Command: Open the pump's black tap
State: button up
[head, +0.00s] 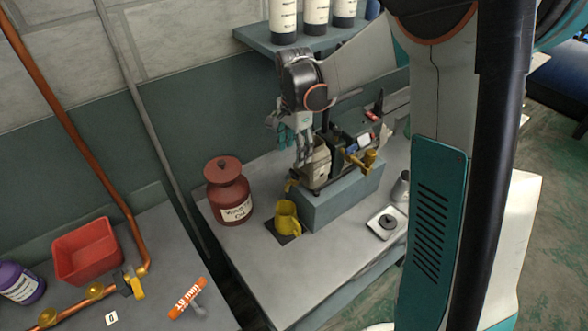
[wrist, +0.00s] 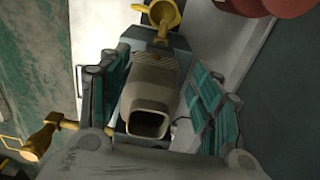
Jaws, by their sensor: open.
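The pump (head: 350,140) has a dark body and a beige rounded end, and sits on a blue-grey block (head: 325,208). My gripper (head: 294,146) hangs over the pump's left end, pointing down, open and empty. In the wrist view the beige pump end (wrist: 150,100), with a dark square opening, lies between the spread teal-padded fingers of my gripper (wrist: 160,75). I cannot make out the black tap with certainty in either view. Contact between the fingers and the pump cannot be told.
A yellow jug (head: 286,217) stands on a dark pad in front of the block, below a brass spout. A red-brown waste oil can (head: 229,192) stands left. A brass fitting (head: 368,160) juts from the pump's right end. A shelf with bottles (head: 316,15) is behind.

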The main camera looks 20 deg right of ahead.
aim_at(294, 172)
notch_tip(294, 172, down, 8)
jog(key=shift+f+b, duration=0.1)
jog(key=shift+b, duration=0.35)
jog(key=c, duration=1.1)
